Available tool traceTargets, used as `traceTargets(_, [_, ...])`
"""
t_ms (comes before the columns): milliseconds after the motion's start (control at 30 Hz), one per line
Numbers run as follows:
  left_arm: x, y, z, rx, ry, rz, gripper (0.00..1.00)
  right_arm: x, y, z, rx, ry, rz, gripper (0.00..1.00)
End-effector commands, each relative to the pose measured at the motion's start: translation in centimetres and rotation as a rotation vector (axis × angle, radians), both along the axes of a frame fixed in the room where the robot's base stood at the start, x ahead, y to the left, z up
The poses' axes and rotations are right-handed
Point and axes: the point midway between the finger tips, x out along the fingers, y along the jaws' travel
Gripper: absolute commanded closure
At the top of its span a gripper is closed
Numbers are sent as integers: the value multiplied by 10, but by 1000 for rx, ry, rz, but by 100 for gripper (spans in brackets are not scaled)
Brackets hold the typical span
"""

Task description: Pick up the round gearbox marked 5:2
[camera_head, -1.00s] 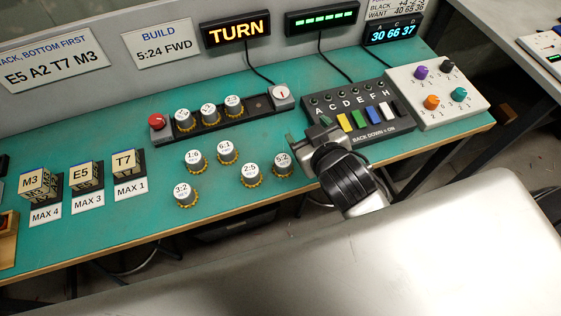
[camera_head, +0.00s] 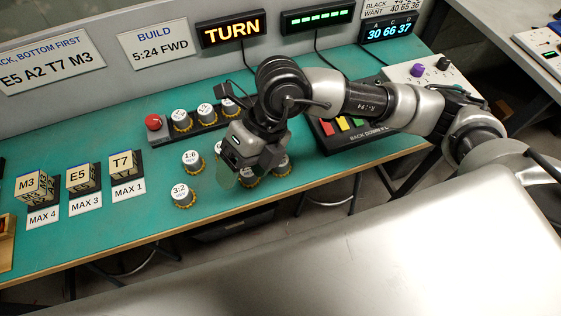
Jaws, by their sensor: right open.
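The 5:2 gearbox (camera_head: 283,169) is a short round unit with a white top and a yellow toothed base. It stands on the green bench at the right end of the loose gearboxes. My right arm hides much of it, and its label does not show now. My right gripper (camera_head: 237,172) is open and points down over the loose gearboxes, left of the 5:2 gearbox. It partly covers the 2:5 gearbox (camera_head: 250,181) and hides the 6:1 gearbox. I cannot tell whether it touches either. My left gripper is not in view.
The 1:6 gearbox (camera_head: 192,161) and the 3:2 gearbox (camera_head: 182,195) stand to the left. Behind is a black rack (camera_head: 205,118) holding several gearboxes, with a red knob (camera_head: 153,122). The button panel (camera_head: 368,140) lies under my right arm. Lettered blocks stand at the left.

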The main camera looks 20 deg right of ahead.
Motion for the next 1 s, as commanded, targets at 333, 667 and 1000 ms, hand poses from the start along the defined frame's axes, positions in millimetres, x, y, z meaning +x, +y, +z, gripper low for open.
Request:
traceTargets(333, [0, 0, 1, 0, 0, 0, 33, 51, -86, -13, -519, -189, -131, 28])
traceTargets(667, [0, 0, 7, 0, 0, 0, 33, 52, -85, -59, -519, -188, -130, 28])
traceTargets(1000, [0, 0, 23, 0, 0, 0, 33, 62, -85, -94, -520, -187, -129, 28])
